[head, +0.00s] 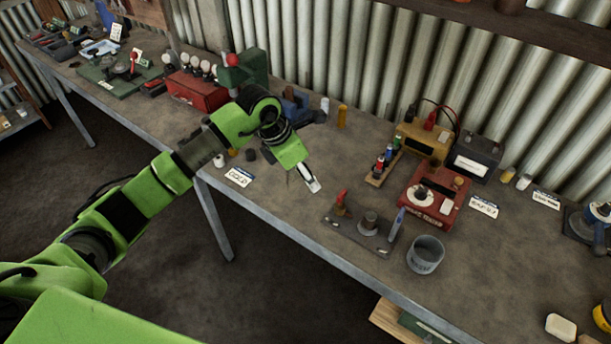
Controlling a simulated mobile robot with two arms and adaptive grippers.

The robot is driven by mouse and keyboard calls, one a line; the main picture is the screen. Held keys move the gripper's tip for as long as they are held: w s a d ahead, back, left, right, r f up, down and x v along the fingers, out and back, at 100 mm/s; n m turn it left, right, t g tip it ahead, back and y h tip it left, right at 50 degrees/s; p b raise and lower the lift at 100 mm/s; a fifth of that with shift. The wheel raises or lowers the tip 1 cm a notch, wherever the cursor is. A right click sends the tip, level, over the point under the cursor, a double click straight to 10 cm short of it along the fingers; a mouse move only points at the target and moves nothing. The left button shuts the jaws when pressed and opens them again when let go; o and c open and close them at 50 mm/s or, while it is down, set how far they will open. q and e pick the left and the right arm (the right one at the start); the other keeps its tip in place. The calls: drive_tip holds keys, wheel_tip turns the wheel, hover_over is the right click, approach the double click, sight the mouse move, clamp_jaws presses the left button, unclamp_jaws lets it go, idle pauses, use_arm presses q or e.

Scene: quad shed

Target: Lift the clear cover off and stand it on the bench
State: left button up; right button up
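A grey, perhaps see-through cylinder (425,255) stands upright on the bench (310,225), near its front edge. I cannot tell whether it is the clear cover, and no other clear cover can be made out. Left of it is a flat dark plate (352,234) with a round grey post (370,221) and a red-handled part. Behind is a red tester box (433,212) with a round white face. My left gripper (309,182) hangs over the bench, left of the plate and apart from it. Its fingers are too small to read. My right gripper is out of view.
A yellow box (424,143) and a dark battery-like box (476,157) stand behind the tester by the corrugated wall. A red case (196,92) and a green machine (252,68) are further left. Bare bench lies right of the cylinder and before my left gripper.

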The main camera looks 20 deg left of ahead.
use_arm(q)
wheel_tip(320, 180, down, 3)
drive_tip(key=shift+w+a+f+n+b, duration=0.15)
drive_tip(key=shift+n+b, duration=0.15)
drive_tip(key=shift+b, duration=0.65)
drive_tip(key=shift+f+b, duration=0.55)
drive_tip(key=shift+f, duration=0.5)
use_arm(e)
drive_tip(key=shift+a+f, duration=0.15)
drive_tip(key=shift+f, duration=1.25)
use_arm(q)
drive_tip(key=shift+f+b, duration=0.25)
drive_tip(key=shift+b, duration=0.05)
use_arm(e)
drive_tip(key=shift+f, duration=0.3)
use_arm(q)
drive_tip(key=o, duration=1.2)
drive_tip(key=shift+c, duration=0.2)
drive_tip(key=shift+o, duration=0.3)
